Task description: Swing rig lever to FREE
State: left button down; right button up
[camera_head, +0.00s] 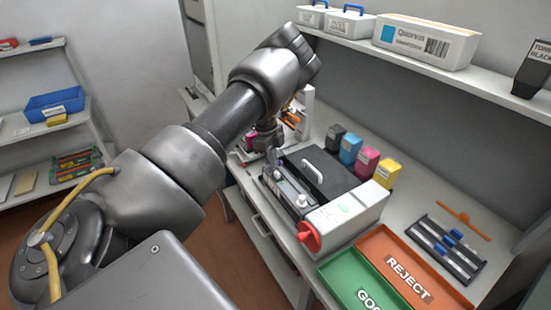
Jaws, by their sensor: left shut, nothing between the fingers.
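The rig (340,215) stands on the workbench in the middle of the head view, with a pale end block, a dark bed with metal parts and a red round knob (309,236) at its near end. I cannot make out for certain which part is the lever, nor any FREE marking. My left gripper (272,156) is small in view, shut and empty, pointing down by the far left end of the rig. I cannot tell whether it touches anything. My right gripper is out of view.
A black case with a white handle (313,171) lies behind the rig. Black, blue, magenta and yellow cartridges (367,162) stand beyond it. A red REJECT tray (372,246) and a green tray (337,272) lie in front at right. A shelf with boxes (426,41) overhangs the bench.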

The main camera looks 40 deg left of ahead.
pick_arm(q)
jog(key=shift+w, duration=0.15)
jog(key=shift+w+d, duration=0.3)
jog(key=shift+w, duration=0.2)
dwell(0.4)
jog(key=shift+w+d, duration=0.2)
jog(key=shift+w, duration=0.15)
jog(key=shift+w+b, duration=0.15)
jog(key=shift+b, duration=0.2)
jog(key=shift+w+d, duration=0.1)
jog(key=shift+w, duration=0.35)
